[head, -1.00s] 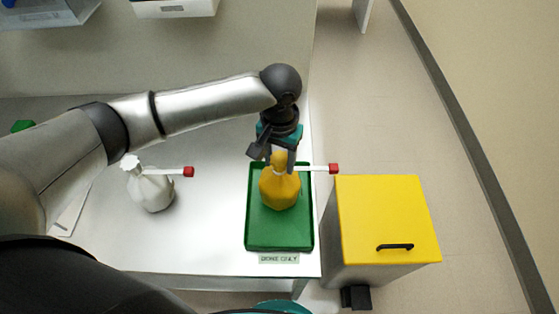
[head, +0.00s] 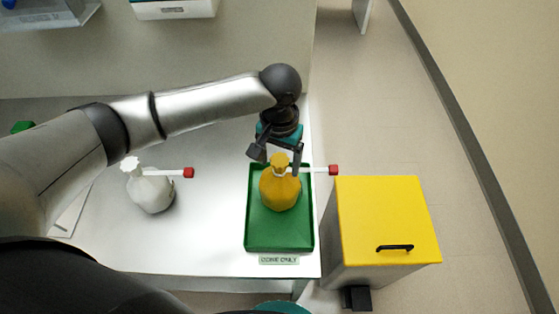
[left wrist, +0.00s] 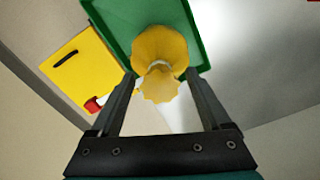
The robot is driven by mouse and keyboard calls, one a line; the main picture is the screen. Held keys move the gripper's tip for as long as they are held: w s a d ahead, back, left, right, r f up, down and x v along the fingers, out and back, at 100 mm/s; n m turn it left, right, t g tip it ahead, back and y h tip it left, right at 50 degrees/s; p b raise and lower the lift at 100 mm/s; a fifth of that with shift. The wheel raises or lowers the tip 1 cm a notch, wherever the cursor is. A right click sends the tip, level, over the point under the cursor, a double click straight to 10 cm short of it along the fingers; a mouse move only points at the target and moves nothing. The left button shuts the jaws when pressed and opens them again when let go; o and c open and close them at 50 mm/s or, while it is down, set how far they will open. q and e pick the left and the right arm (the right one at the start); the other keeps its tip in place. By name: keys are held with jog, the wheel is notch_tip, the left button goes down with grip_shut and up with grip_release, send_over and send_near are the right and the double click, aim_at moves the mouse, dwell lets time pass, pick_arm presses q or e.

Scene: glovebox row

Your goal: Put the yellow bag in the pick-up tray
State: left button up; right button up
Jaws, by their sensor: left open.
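The yellow bag (head: 280,190) stands upright in the green tray (head: 279,236), with its gathered top up and a red-tipped white tag sticking out to the right. The bag (left wrist: 158,48) and the tray (left wrist: 112,18) also show in the left wrist view. My left gripper (head: 278,155) is open at the bag's top, its fingers apart on either side of the neck and not gripping it. The left wrist view shows a gap between each finger and the neck. My right gripper is out of view.
A white bag (head: 152,192) with a similar tag stands left of the tray on the pale bench (head: 205,235). A label (head: 279,260) is at the tray's front. A bin with a yellow lid (head: 385,215) stands right of the bench. Containers (head: 175,9) are at the back.

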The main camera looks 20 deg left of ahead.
pick_arm(q)
notch_tip(320, 180, up, 12)
jog(key=p, duration=0.2)
jog(key=shift+f, duration=0.1)
